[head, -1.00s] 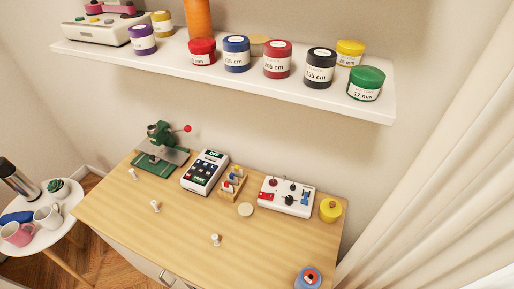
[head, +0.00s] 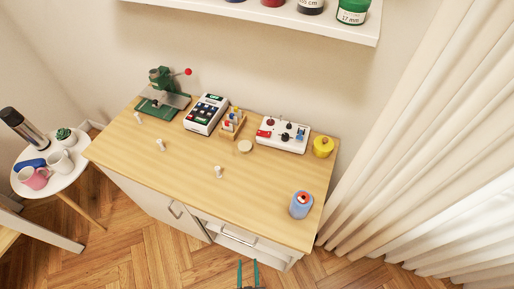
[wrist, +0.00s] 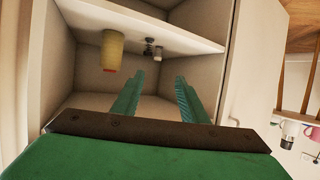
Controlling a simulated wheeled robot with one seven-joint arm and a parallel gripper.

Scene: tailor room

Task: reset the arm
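My gripper (head: 248,272) shows at the bottom edge of the head view, in front of the wooden-topped cabinet (head: 190,200). In the wrist view its two green fingers (wrist: 155,98) are apart with nothing between them. They point into an open cabinet compartment (wrist: 150,75). A yellow cylinder (wrist: 112,50) and a small dark metallic item (wrist: 153,48) show beyond the fingertips, apart from them. The rest of my arm is out of the head view.
The cabinet top holds a green press (head: 160,95), a calculator-like device (head: 206,113), a white control box (head: 283,134), a yellow pot (head: 323,146), a blue spool (head: 301,204) and several white pegs. A round side table (head: 50,178) stands left, curtains (head: 420,150) right.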

